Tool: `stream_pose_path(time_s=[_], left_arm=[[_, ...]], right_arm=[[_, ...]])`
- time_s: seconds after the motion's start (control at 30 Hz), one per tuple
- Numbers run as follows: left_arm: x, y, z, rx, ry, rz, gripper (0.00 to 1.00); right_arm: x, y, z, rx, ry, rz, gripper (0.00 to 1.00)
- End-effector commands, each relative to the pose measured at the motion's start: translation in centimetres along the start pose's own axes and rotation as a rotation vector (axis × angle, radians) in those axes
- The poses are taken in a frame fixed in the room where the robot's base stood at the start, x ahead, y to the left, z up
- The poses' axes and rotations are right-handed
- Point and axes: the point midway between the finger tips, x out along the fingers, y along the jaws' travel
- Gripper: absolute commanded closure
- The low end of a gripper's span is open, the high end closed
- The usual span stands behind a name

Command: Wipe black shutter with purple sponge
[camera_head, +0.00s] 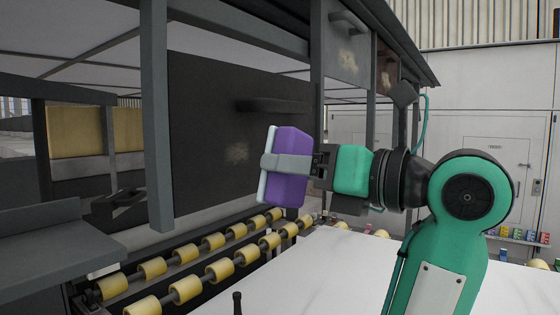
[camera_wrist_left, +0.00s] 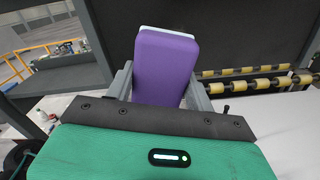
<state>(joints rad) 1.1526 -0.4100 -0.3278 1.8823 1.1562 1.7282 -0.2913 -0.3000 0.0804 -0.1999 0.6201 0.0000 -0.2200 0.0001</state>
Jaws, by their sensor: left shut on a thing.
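My left gripper (camera_head: 284,164) is shut on the purple sponge (camera_head: 293,140), which has a thin white layer on its left side in the head view. In the left wrist view the sponge (camera_wrist_left: 167,65) stands between the two grey fingers, white layer at the far end. The black shutter (camera_head: 205,110) is a large dark upright panel left of the sponge, with a dark handle bar and a pale smudge (camera_head: 238,152) on it. The sponge looks apart from the smudge; whether it touches the shutter I cannot tell. My right gripper is in neither view.
Grey posts (camera_head: 157,120) frame the shutter on both sides. Yellow rollers (camera_head: 213,242) run below it, beside a white stone slab (camera_head: 320,270). A grey panel (camera_head: 347,45) at upper right also has a pale smudge. A grey ledge (camera_head: 45,235) juts in at left.

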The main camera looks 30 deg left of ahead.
Motion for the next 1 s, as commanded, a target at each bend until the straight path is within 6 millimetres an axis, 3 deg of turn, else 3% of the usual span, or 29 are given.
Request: stream_pose_path(time_s=[0.23, 0.7, 1.0], left_arm=[[1.3, 0.1, 0.3, 0.0, 0.001, 0.001, 0.64], [6.0, 0.5, 1.5, -0.001, 0.0, 0.001, 0.64], [6.8, 0.6, 1.7, 0.0, -0.001, 0.002, 0.64]], right_arm=[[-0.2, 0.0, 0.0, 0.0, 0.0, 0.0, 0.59], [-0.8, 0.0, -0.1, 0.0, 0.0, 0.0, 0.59], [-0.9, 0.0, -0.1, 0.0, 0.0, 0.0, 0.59]])
